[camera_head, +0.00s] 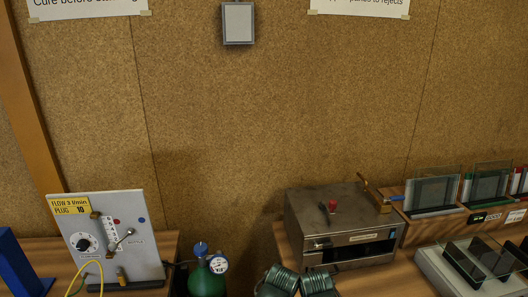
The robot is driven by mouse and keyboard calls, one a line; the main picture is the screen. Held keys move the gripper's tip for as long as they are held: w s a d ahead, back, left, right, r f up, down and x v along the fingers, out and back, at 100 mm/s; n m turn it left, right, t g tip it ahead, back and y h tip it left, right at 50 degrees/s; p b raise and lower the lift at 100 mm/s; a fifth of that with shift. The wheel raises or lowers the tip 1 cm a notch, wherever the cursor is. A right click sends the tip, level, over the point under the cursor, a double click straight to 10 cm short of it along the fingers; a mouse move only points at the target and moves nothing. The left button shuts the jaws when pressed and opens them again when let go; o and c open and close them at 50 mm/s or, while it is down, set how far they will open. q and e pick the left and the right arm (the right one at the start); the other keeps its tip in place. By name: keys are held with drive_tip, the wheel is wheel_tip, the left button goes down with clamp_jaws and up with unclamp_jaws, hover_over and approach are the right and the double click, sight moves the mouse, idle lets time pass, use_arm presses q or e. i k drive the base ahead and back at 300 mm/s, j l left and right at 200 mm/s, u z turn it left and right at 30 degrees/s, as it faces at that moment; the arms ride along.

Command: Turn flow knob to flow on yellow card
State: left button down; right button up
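The yellow card (69,206) is fixed at the top left of a pale upright panel (135,211). Its print appears to read "FLOW 3 l/min, PLUG 10". The round black flow knob (83,242) sits on a white dial at the panel's lower left; its pointer setting is too small to read. To its right are a flow scale (107,228), a metal lever (124,238), and small red and blue dots. A yellow cable (84,277) hangs below the knob. Neither of my grippers is in view.
A green gas cylinder (207,280) with a gauge stands right of the panel. A metal oven-like box (345,225) with a red knob sits on the right bench, with dark ribbed cylinders (318,281) before it. A blue block (20,265) stands left. Glass frames stand far right.

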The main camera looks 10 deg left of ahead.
sight(82, 245)
drive_tip(key=u, duration=1.55)
